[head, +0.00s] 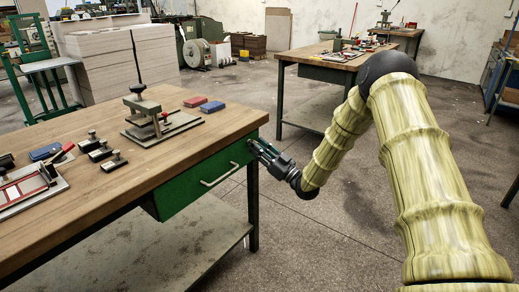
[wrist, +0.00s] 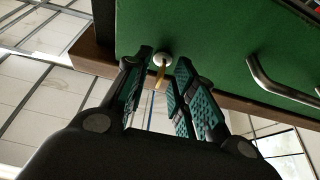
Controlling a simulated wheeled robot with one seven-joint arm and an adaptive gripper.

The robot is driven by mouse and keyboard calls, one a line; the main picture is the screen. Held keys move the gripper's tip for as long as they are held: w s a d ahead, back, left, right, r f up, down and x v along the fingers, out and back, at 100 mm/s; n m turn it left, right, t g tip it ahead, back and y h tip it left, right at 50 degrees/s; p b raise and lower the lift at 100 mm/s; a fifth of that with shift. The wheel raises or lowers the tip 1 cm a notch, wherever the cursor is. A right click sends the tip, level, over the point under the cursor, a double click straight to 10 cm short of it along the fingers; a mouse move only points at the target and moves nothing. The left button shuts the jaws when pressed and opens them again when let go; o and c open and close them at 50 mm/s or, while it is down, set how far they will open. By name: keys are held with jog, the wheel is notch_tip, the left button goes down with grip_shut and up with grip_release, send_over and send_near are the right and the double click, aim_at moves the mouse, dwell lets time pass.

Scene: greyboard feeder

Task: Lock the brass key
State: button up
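The brass key (wrist: 160,74) is in the wrist view, set in a round pale lock (wrist: 163,57) on the green drawer front (wrist: 205,30). My gripper (wrist: 162,68) is around the key, one finger to each side, with visible gaps between key and fingers. It is open. In the head view my gripper (head: 256,147) is at the right end of the green drawer (head: 190,186), just below the bench top. The key and lock are hidden or too small to tell there. The drawer looks closed.
The drawer's metal handle (head: 220,174) is left of my gripper in the head view. The wooden bench (head: 190,150) carries a small press (head: 150,115), several stamps, red and blue blocks and a red-framed tray. Open floor lies right of the bench.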

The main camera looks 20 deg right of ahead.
jog(key=v, duration=1.2)
dwell(0.5)
jog(key=shift+a+f, duration=0.1)
